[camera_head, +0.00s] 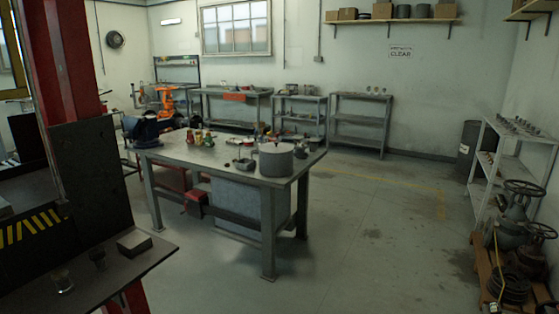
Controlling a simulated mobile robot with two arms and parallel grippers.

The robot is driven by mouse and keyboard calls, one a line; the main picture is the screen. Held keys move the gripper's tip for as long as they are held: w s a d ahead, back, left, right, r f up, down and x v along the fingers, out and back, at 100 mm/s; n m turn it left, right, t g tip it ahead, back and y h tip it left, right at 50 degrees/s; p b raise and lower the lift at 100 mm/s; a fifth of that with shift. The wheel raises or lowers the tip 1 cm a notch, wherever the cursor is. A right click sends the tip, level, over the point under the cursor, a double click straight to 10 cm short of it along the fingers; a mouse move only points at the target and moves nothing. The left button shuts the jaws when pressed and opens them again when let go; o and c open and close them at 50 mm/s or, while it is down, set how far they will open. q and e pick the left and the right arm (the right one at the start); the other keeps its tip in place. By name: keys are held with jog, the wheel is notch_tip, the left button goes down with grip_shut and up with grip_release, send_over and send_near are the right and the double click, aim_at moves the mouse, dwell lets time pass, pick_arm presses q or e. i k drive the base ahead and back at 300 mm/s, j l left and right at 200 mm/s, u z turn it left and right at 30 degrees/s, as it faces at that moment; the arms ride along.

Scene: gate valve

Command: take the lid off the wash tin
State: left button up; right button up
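A grey round tin (276,161), which looks like the wash tin, stands upright near the front right corner of the central workbench (215,158). Its lid (276,148) appears to be seated flat on top, with some small dark detail there, too small to make out. Neither of my grippers is in view, and nothing touches the tin.
A small pan (245,164) and several small bottles share the bench, with a blue vise (148,129) at its left end. A red column (62,60) and dark ledge fill the near left. Gate valves (515,215) stand at right. Floor right of the bench is clear.

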aim_at(274, 148)
jog(key=i+l, duration=0.15)
jog(key=i, duration=0.3)
jog(key=i+l, duration=0.1)
jog(key=i, duration=0.3)
jog(key=i+l, duration=0.15)
jog(key=i, duration=0.3)
jog(key=l+z, duration=0.05)
